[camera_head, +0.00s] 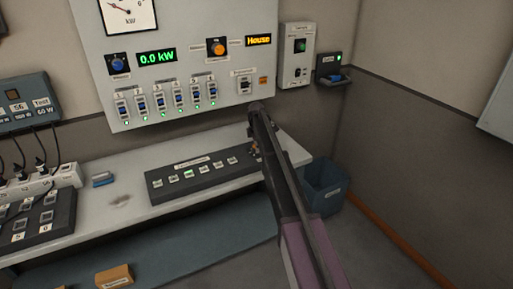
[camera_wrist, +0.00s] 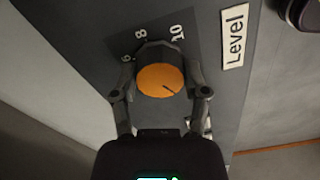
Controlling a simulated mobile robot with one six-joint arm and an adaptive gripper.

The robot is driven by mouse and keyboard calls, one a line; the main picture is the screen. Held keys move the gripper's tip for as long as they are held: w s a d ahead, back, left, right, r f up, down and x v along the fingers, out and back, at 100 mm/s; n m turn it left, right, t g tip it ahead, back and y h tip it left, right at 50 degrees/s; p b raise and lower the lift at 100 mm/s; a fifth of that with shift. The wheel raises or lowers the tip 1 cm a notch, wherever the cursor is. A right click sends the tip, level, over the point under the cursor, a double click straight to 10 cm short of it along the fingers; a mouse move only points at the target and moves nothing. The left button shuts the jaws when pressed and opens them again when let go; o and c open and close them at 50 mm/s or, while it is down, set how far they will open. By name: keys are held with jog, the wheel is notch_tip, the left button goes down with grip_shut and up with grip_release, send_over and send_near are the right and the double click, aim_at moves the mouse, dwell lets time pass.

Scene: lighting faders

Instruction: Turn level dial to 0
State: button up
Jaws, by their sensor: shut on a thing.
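The level dial is a round knob with an orange cap (camera_wrist: 159,82), seen in the wrist view. A dark line on the cap points to the lower right. Printed numbers 6, 8 and 10 show around its upper side, and the label "Level" (camera_wrist: 233,36) is to its right. The other numbers are hidden by my gripper. My gripper (camera_wrist: 160,68) is shut on the dial, one finger on each side. In the head view my arm reaches to the right end of the dark console (camera_head: 160,183), where it mostly hides the dial.
The console lies on a pale bench (camera_head: 120,215) with several buttons, one lit green. The wall panel (camera_head: 180,75) behind reads 0.0 kW and House, with several lit switches. A blue bin (camera_head: 325,188) stands right of my arm. A power strip (camera_head: 40,183) is at left.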

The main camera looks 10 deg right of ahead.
jog(key=shift+s+n, duration=0.1)
jog(key=shift+n, duration=1.5)
jog(key=o, duration=1.2)
jog(key=shift+c, duration=0.2)
jog(key=shift+m, duration=0.4)
